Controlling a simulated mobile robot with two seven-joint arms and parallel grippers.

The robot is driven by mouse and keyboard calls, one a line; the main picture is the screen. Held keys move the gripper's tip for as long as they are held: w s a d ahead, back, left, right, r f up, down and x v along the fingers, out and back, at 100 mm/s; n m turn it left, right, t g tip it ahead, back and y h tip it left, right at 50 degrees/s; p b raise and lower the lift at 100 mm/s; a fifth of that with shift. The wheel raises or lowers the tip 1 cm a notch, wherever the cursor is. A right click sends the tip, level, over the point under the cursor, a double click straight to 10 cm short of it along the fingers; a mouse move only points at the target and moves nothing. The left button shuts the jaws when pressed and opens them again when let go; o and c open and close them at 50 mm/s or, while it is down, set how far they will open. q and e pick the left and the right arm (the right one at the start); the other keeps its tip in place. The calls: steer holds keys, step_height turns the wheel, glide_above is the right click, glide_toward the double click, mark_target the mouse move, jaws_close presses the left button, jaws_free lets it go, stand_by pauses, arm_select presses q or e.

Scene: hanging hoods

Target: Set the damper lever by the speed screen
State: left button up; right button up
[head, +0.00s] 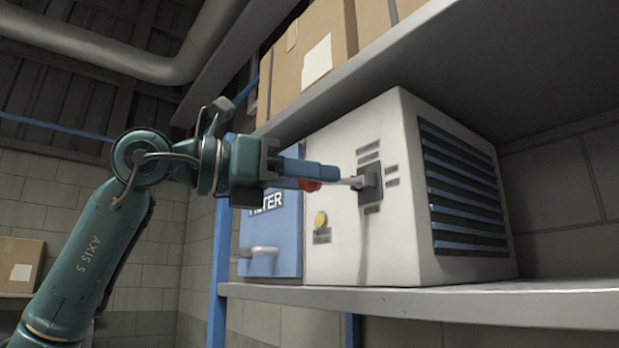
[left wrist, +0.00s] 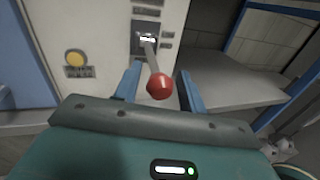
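The damper lever (head: 351,182) sticks out of a dark slot plate (head: 371,189) on the front of a pale grey unit. Its red knob (head: 309,186) is partly hidden by my gripper in the head view. My left gripper (head: 322,175) is at the knob. In the left wrist view the red knob (left wrist: 160,86) lies between the two blue fingers, with a gap on each side, so the gripper is open. Small labels surround the slot plate (left wrist: 146,38), too small to read. I cannot make out a speed screen. My right gripper is not in view.
The unit (head: 405,150) stands on a metal shelf (head: 450,300), with another shelf close above. A yellow button (head: 321,219) is on its front. A blue filter door (head: 285,235) with a handle is to its left. Cardboard boxes (head: 310,55) sit on the upper shelf.

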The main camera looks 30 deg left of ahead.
arm_select(q)
steer(key=shift+o, duration=0.7)
steer(key=shift+f, duration=0.1)
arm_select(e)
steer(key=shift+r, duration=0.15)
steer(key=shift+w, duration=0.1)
arm_select(q)
steer(key=shift+s+a, duration=0.15)
steer(key=shift+s, duration=0.05)
steer(key=b+v, duration=0.2)
steer(key=v, duration=1)
steer(key=shift+s+a, duration=0.15)
steer(key=shift+s, duration=0.1)
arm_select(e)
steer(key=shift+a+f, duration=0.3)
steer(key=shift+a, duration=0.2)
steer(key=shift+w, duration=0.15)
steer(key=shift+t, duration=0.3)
